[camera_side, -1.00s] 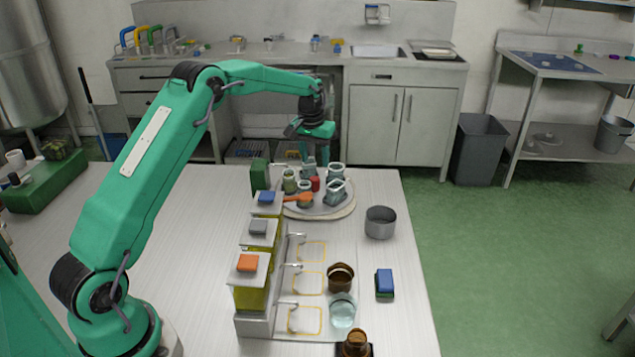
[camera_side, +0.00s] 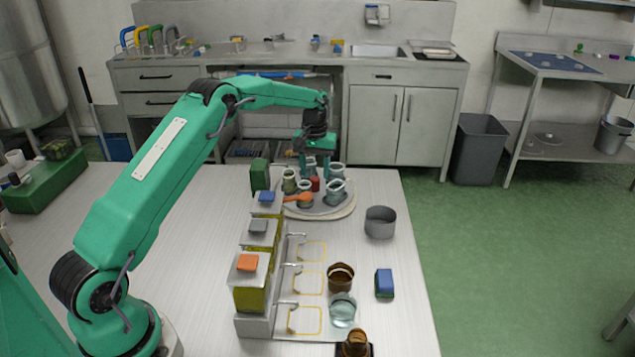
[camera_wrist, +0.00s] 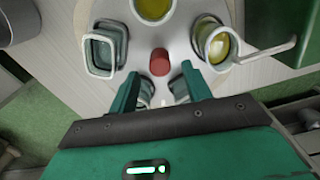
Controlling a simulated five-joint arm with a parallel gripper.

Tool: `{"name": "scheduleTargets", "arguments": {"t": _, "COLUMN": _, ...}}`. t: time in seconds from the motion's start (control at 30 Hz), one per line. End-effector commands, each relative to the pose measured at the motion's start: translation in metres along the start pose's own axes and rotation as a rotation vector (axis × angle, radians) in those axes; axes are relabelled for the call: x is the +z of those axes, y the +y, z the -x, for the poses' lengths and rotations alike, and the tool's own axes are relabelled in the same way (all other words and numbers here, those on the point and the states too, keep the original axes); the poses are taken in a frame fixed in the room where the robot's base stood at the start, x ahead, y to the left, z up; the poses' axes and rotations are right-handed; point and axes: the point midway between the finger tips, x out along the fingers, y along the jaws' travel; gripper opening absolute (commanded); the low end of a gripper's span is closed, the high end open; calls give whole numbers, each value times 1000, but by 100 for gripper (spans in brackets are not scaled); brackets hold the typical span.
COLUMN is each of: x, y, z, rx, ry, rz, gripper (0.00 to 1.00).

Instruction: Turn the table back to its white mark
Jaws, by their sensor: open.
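The turntable (camera_side: 340,212) is a pale round plate at the far end of the white table, carrying several small jars around a red cylinder (camera_wrist: 159,62). A square clear glass jar (camera_wrist: 103,50) is left of the cylinder in the wrist view, and a jar with yellow-green contents (camera_wrist: 218,46) is right of it. My gripper (camera_side: 317,168) is low over the turntable's far side. In the wrist view its open fingers (camera_wrist: 160,85) straddle glass-like shapes, partly hidden below. I cannot tell whether they touch. I cannot make out the white mark.
A row of dispensers with coloured tops (camera_side: 258,227) stands nearer the camera, left of the turntable. A green block (camera_side: 260,174) stands close to the plate's left side. A grey metal pot (camera_side: 380,222) is to the right. An orange spoon-like piece (camera_side: 298,197) lies at the plate's left edge.

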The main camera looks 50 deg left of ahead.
Motion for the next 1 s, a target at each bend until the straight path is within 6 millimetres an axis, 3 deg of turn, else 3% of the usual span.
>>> {"name": "scheduleTargets", "arguments": {"t": 0.3, "x": 0, "y": 0, "z": -34, "rx": 0, "ry": 0, "rz": 0, "gripper": 49}}
{"name": "scheduleTargets", "arguments": {"t": 0.7, "x": 0, "y": 0, "z": -41, "rx": 0, "ry": 0, "rz": 0, "gripper": 49}}
{"name": "scheduleTargets", "arguments": {"t": 0.73, "x": 0, "y": 0, "z": -41, "rx": 0, "ry": 0, "rz": 0, "gripper": 47}}
{"name": "scheduleTargets", "arguments": {"t": 0.97, "x": 0, "y": 0, "z": -41, "rx": 0, "ry": 0, "rz": 0, "gripper": 2}}
{"name": "scheduleTargets", "arguments": {"t": 1.0, "x": 0, "y": 0, "z": -41, "rx": 0, "ry": 0, "rz": 0, "gripper": 0}}
